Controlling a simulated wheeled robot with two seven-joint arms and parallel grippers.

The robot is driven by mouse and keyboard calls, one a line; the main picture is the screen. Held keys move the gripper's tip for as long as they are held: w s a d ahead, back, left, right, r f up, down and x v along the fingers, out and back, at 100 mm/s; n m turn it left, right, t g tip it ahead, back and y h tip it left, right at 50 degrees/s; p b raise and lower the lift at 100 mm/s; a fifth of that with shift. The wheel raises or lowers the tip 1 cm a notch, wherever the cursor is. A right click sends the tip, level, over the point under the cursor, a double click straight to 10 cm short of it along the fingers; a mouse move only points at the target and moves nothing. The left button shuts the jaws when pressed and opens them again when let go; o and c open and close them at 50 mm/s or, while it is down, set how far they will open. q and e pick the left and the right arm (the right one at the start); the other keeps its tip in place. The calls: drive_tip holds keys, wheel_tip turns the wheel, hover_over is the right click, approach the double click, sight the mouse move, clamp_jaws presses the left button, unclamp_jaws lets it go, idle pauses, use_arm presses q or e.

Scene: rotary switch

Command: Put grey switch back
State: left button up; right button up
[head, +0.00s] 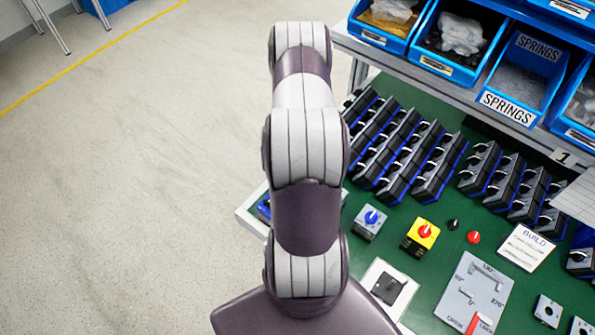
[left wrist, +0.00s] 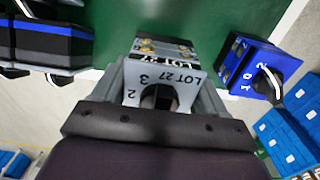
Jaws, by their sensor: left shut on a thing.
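The grey switch (left wrist: 172,76), a box with a pale face marked LOT 27, position numbers and a dark knob, is between the fingers of my left gripper (left wrist: 160,92). The gripper is shut on it in the left wrist view. Brass-coloured terminals show on its far side, over the green bench top (left wrist: 190,22). I cannot tell whether it touches the bench. In the head view my arm hides the left gripper and the held switch. My right gripper is not in view.
A blue switch with a black knob (left wrist: 256,72) stands close on the right in the left wrist view. Rows of black-and-blue switches (head: 405,150) fill the back of the bench. A blue-knobbed switch (head: 370,222) and yellow switch (head: 421,237) stand right of my arm.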

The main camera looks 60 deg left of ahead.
use_arm(q)
wheel_tip(320, 180, down, 3)
drive_tip(key=shift+f, duration=0.3)
drive_tip(key=o, duration=1.3)
drive_tip(key=shift+f, duration=0.1)
